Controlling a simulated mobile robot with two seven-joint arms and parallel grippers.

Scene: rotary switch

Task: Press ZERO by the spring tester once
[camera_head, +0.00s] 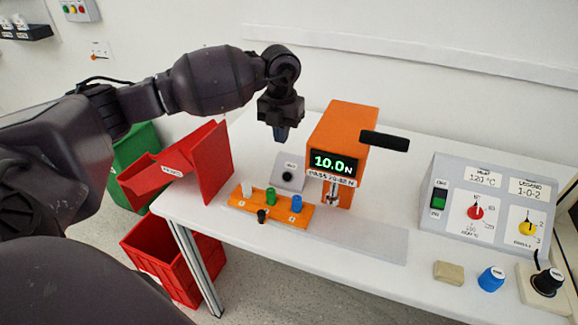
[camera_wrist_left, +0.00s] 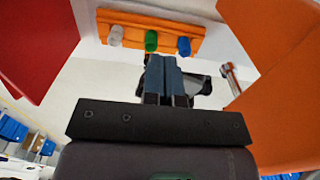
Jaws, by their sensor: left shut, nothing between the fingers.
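The spring tester (camera_head: 345,135) is an orange housing on the white table, with a black lever at its right and a green display reading 10.0 N. Left of it stands a small grey box (camera_head: 291,163) with a label too small to read surely and a dark round button (camera_head: 287,177). My left gripper (camera_head: 282,136) points down above and behind this box, apart from it, with its fingers shut and empty. The shut fingers also show in the left wrist view (camera_wrist_left: 167,84), where dark parts behind them cannot be told clearly. My right gripper is not in view.
An orange rack (camera_head: 262,217) with white, green and blue pieces lies in front of the box. A red chute (camera_head: 213,160) stands left. At right are a grey control panel (camera_head: 450,213), a tan block (camera_head: 448,272) and a blue knob (camera_head: 491,279).

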